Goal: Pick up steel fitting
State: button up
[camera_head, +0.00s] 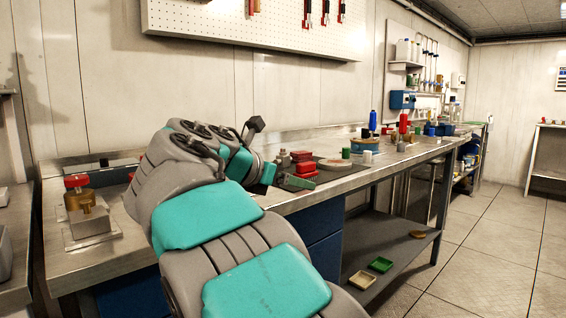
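My arm, grey with teal panels, rises from the bottom and bends over the left part of the steel workbench (300,203). Its wrist end (262,172) is over the bench, beside a cluster of small parts. The fingers cannot be made out, so I cannot tell whether my gripper is open or shut. A small grey metal piece (284,159) stands just right of the wrist, next to stacked red pieces (304,164). It may be the steel fitting, but it is too small to be sure. A green piece (299,182) lies in front of it.
A brass valve with a red knob (79,197) sits on a metal block at the left. Blue (373,121) and red (403,124) upright items stand farther along the bench. Green (380,264) and yellowish (362,280) trays lie on the lower shelf. The floor at right is clear.

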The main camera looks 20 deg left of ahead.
aim_at(283, 160)
jog(key=i+j, duration=0.8)
jog(key=j, duration=0.1)
